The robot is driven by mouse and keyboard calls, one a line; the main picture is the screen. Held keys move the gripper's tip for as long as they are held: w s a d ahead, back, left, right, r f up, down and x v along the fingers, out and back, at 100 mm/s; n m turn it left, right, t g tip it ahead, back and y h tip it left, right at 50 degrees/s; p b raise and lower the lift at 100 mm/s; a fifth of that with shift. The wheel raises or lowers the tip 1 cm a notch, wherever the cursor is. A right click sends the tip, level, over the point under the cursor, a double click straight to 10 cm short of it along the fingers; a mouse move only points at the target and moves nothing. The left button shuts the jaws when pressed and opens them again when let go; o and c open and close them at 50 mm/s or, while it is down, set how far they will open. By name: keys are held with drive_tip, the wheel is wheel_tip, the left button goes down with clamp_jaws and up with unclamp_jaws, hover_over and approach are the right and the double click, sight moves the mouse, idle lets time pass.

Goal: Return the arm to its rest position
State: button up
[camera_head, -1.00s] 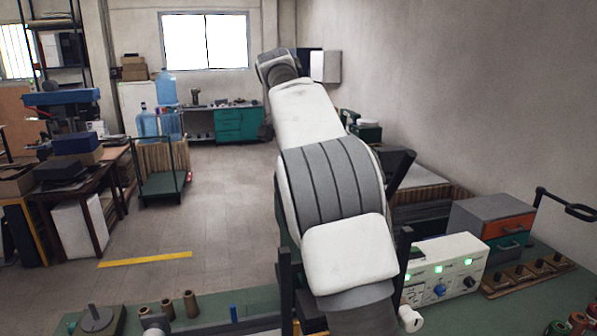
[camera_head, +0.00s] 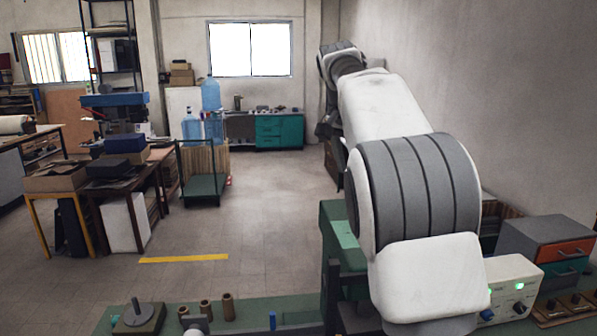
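My arm (camera_head: 405,190), white with grey ribbed joint covers, fills the right of the head view. It rises from the bottom edge beside the green bench and leans up and to the left. Its farthest visible part is a grey ribbed joint (camera_head: 340,60) near the right of the window. My gripper is not in view, so its opening and anything in it cannot be seen. The arm hides part of the bench and the right wall behind it.
The green bench (camera_head: 255,318) along the bottom holds brown cylinders (camera_head: 228,306), a control box (camera_head: 515,285) and a drawer unit (camera_head: 545,245). A cart (camera_head: 203,188) and cluttered tables (camera_head: 95,190) stand left. The floor (camera_head: 270,215) between is clear.

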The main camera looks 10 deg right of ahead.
drive_tip(key=s+a+f+n+t+y+b, duration=0.1)
drive_tip(key=s+a+f+n+b, duration=0.1)
drive_tip(key=s+f, duration=0.5)
drive_tip(key=s+a+f+n+t+y+b, duration=0.1)
drive_tip(key=s+f+n, duration=0.4)
drive_tip(key=s, duration=1)
drive_tip(key=s+a+f+n+t+y+b, duration=0.1)
drive_tip(key=s+a+f+n+b, duration=0.2)
drive_tip(key=s+f, duration=0.6)
drive_tip(key=s+a, duration=0.1)
drive_tip(key=s, duration=0.1)
drive_tip(key=shift+s+a+n+b, duration=0.15)
drive_tip(key=shift+s+n+b, duration=0.15)
drive_tip(key=shift+n+b, duration=0.1)
drive_tip(key=shift+f, duration=0.1)
